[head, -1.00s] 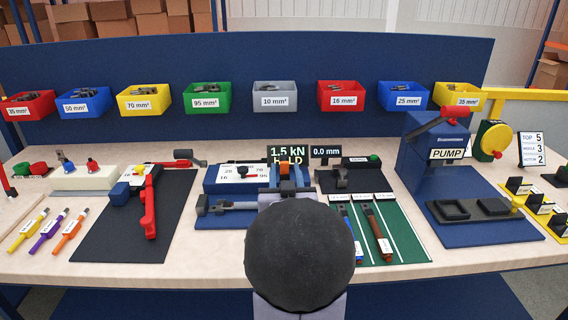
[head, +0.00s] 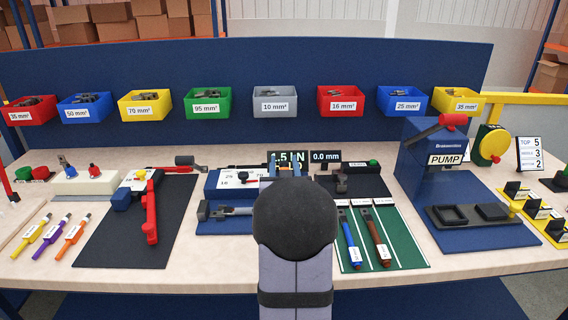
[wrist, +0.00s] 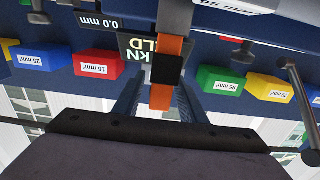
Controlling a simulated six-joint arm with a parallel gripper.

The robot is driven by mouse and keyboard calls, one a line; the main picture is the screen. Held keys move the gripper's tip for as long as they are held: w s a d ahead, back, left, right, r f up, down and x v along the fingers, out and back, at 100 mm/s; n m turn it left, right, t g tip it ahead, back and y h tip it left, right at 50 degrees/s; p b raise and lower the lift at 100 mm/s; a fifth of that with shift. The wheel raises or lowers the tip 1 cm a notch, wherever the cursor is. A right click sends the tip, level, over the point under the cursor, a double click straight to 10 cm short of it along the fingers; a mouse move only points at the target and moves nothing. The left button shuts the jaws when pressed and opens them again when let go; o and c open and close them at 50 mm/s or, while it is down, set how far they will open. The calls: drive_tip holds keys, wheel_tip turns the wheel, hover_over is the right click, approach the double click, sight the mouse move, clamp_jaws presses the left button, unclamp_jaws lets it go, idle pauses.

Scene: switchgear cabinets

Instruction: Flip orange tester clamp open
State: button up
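The orange tester clamp lever (wrist: 172,52), with a black band, runs down the middle of the wrist view, which is upside down. My gripper (wrist: 155,98) has its two dark blue fingers apart, one on each side of the lever's end. A gap shows on the lever's left; whether the right finger touches it I cannot tell. In the head view my gripper (head: 284,166) is at the tester (head: 226,209), below the force display (head: 288,157). My wrist hides most of the clamp there.
A black mat with a red-handled tool (head: 151,210) lies left of the tester. A green mat (head: 402,240) with two cable pieces lies right, then a blue pump press (head: 430,170). Several coloured bins (head: 275,103) line the back panel. A small 0.0 mm display (head: 325,157) stands close right.

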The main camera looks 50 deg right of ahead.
drive_tip(key=shift+c, duration=0.4)
clamp_jaws()
drive_tip(key=shift+w+d+r+g+y+p, duration=0.2)
drive_tip(key=shift+w+g+y+p, duration=0.1)
drive_tip(key=shift+p, duration=0.6)
drive_tip(key=shift+w+d+f+g+y+p, duration=0.2)
drive_tip(key=shift+f+g+y+p, duration=0.15)
drive_tip(key=shift+p, duration=0.25)
drive_tip(key=shift+f, duration=0.15)
drive_tip(key=shift+o, duration=0.4)
unclamp_jaws()
drive_tip(key=shift+d, duration=0.1)
drive_tip(key=shift+s, duration=0.1)
